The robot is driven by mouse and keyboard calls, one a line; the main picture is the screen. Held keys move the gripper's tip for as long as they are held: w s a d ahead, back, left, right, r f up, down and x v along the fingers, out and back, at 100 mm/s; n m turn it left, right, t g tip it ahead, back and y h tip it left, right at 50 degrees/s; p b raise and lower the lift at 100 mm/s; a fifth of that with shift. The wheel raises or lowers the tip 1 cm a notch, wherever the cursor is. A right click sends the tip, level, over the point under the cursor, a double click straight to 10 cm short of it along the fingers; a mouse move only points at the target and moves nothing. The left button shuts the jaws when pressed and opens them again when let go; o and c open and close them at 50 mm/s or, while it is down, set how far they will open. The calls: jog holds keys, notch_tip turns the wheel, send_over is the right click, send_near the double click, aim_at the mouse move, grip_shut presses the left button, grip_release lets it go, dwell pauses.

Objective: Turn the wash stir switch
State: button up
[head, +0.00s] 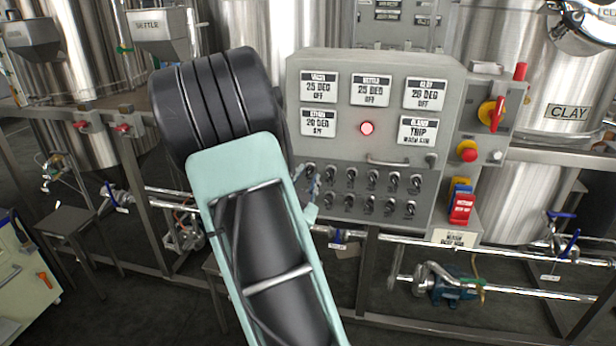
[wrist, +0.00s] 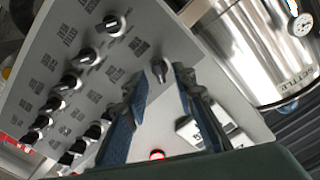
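The grey control panel (head: 270,110) carries two rows of small dark rotary switches under its displays. My gripper (head: 309,186) is at the left end of these rows, partly hidden by my arm. In the wrist view, my gripper (wrist: 161,80) has its two blue fingers apart. One dark knob with a light pointer (wrist: 160,68) shows in the gap between the fingertips; I cannot tell whether they touch it. It sits at the end of the row nearer the red lamp, the upper row. Its label is not readable, so I cannot confirm it as the wash stir switch.
Other knobs stand close by, one at the end of the second row (wrist: 112,25). A handle (head: 402,161) sticks out above the switches. A red-and-yellow switch (head: 491,113) is at right. Steel tanks (head: 545,75) stand behind.

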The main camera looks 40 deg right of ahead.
jog(key=shift+x, duration=1)
grip_shut()
